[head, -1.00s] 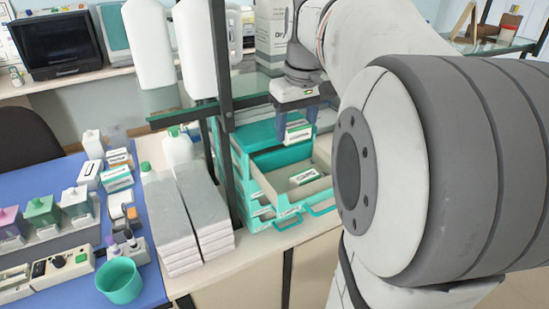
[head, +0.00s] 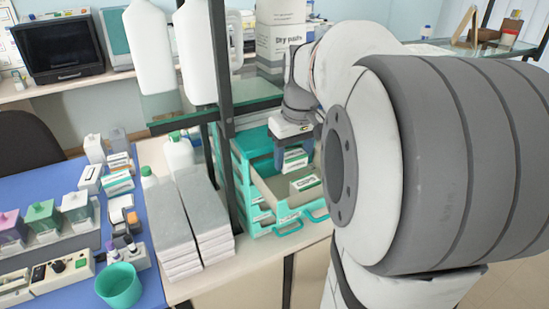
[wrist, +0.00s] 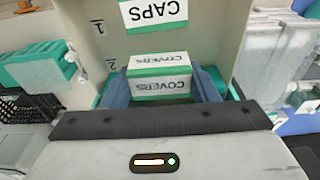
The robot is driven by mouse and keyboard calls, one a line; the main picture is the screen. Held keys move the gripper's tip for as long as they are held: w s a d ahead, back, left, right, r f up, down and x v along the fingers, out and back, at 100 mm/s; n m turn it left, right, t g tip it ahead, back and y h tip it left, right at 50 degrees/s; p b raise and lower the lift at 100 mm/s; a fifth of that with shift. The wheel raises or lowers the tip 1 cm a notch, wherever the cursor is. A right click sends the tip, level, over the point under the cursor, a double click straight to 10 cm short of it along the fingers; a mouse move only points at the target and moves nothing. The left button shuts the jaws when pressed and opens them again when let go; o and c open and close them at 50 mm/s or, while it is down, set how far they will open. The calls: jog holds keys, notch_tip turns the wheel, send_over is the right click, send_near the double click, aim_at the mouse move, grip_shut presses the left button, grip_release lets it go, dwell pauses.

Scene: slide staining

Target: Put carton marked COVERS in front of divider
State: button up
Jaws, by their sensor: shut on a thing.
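My gripper (head: 292,146) is shut on the white-and-green carton marked COVERS (wrist: 160,76). Its blue fingers stand on either side of the carton in the wrist view. In the head view the COVERS carton (head: 294,161) is low at the back part of an open beige drawer (head: 264,187). I cannot tell whether it touches the drawer floor. A carton marked CAPS (head: 305,187) lies nearer the drawer's front; it also shows at the top of the wrist view (wrist: 154,13). The drawer carries marks 1 and 2. I cannot make out a divider clearly.
The drawer belongs to a teal drawer unit (head: 252,141). A dark upright post (head: 225,120) and grey-topped stacks (head: 204,205) stand close to its left. A glass shelf (head: 250,94) with white bottles and a carton is above. A teal cup (head: 120,285) is on the blue table.

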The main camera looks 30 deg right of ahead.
aim_at(293, 168)
jog(key=shift+f, duration=1.7)
jog(key=shift+f, duration=0.1)
jog(key=o, duration=1)
jog(key=r, duration=0.4)
jog(key=s+r, duration=0.1)
jog(key=r, duration=0.7)
jog(key=shift+s+r, duration=0.1)
jog(key=shift+s, duration=0.15)
